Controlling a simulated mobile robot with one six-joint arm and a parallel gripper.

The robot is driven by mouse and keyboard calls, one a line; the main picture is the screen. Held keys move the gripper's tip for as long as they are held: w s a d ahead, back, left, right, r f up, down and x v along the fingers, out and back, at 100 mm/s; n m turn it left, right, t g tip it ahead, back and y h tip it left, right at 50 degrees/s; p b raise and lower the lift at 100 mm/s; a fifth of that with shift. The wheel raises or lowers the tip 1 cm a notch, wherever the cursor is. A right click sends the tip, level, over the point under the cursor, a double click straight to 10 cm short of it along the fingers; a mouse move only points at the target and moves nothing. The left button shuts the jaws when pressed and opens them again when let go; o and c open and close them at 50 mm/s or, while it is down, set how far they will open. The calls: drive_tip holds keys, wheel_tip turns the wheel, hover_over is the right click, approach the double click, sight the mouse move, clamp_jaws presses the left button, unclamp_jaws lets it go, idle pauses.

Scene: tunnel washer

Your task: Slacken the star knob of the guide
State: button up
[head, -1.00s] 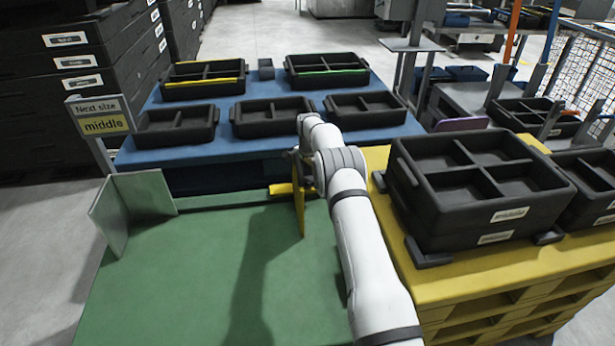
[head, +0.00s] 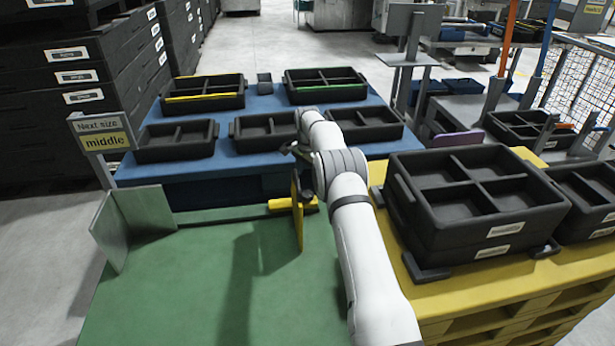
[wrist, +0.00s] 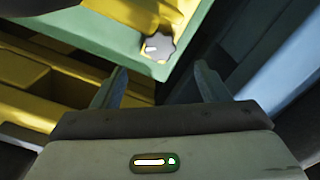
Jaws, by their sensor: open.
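The guide is a yellow upright plate (head: 298,212) with a yellow foot (head: 282,204), at the back right of the green table (head: 190,290) in the head view. In the wrist view a pale grey star knob (wrist: 158,46) sits on a yellow part beside a green edge. My gripper (wrist: 158,84) is open and empty. Its two fingers lie below the knob in the picture, apart from it. In the head view my gripper (head: 289,149) shows only partly, above the guide; my arm hides the rest, and the knob is not visible there.
A grey angled plate (head: 128,225) stands at the green table's left. A blue table (head: 225,170) with several black trays lies behind. Black divided crates (head: 480,200) sit on a yellow pallet (head: 480,285) at the right. A sign (head: 102,135) reads "Next size middle".

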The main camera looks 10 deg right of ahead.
sight(307, 194)
drive_tip(key=m, duration=0.5)
drive_tip(key=shift+m+p, duration=0.4)
drive_tip(key=m, duration=0.4)
drive_tip(key=shift+f, duration=0.1)
wheel_tip(307, 194, down, 8)
drive_tip(key=shift+r+b, duration=0.15)
drive_tip(key=shift+b, duration=0.45)
drive_tip(key=shift+c, duration=0.2)
drive_tip(key=c, duration=1)
